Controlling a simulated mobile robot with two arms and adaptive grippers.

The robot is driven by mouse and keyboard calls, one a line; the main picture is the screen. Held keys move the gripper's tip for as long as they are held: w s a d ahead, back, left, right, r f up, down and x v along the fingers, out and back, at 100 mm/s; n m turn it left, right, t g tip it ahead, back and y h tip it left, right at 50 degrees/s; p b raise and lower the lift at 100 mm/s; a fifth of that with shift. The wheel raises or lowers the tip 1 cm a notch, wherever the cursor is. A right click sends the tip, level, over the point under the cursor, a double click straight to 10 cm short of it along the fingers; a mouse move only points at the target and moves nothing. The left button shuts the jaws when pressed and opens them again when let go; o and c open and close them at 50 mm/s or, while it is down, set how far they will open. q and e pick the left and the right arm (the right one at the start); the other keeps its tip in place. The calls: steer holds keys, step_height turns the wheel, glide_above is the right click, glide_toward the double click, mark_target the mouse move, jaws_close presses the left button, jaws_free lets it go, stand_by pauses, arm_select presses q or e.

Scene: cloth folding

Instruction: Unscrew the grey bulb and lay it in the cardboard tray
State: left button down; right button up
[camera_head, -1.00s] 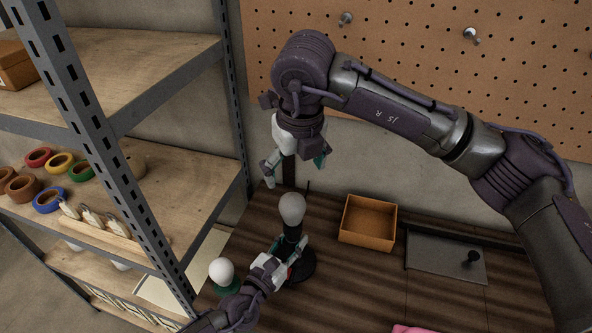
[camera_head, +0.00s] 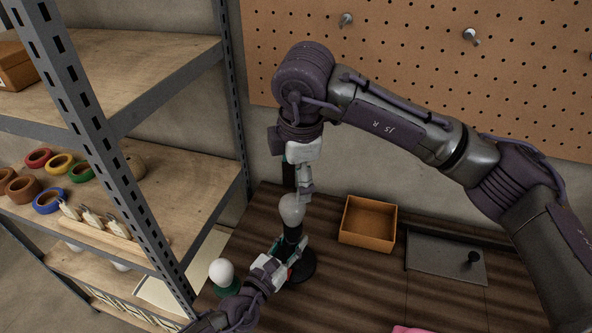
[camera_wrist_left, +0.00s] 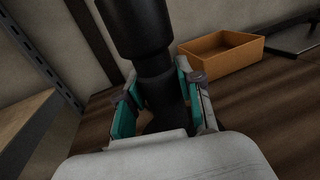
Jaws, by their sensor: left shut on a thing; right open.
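The grey bulb (camera_head: 291,209) stands upright on top of a black lamp stand (camera_head: 293,233) on the dark wooden table. My left gripper (camera_head: 285,262) is shut on the lamp stand below the bulb; the left wrist view shows its fingers (camera_wrist_left: 168,100) on both sides of the black post (camera_wrist_left: 150,62). My right gripper (camera_head: 304,186) is open and points down at the bulb's top, its fingers seen nearly edge-on. Whether it touches the bulb I cannot tell. The empty cardboard tray (camera_head: 346,233) stands to the right of the lamp; it also shows in the left wrist view (camera_wrist_left: 232,66).
A white bulb (camera_head: 221,271) sits in a green holder left of my left gripper. A metal shelf (camera_head: 120,185) with coloured rings borders the table at left. A grey plate with a black knob (camera_head: 474,257) lies right of the tray. A pegboard (camera_head: 420,50) is behind.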

mark_target(294, 199)
steer(key=f, duration=0.3)
steer(key=w+f, duration=0.1)
steer(key=f, duration=0.3)
steer(key=w+f, duration=0.1)
steer(key=f, duration=0.3)
steer(key=shift+a+f, duration=0.1)
steer(key=shift+a, duration=0.15)
steer(key=shift+c, duration=0.2)
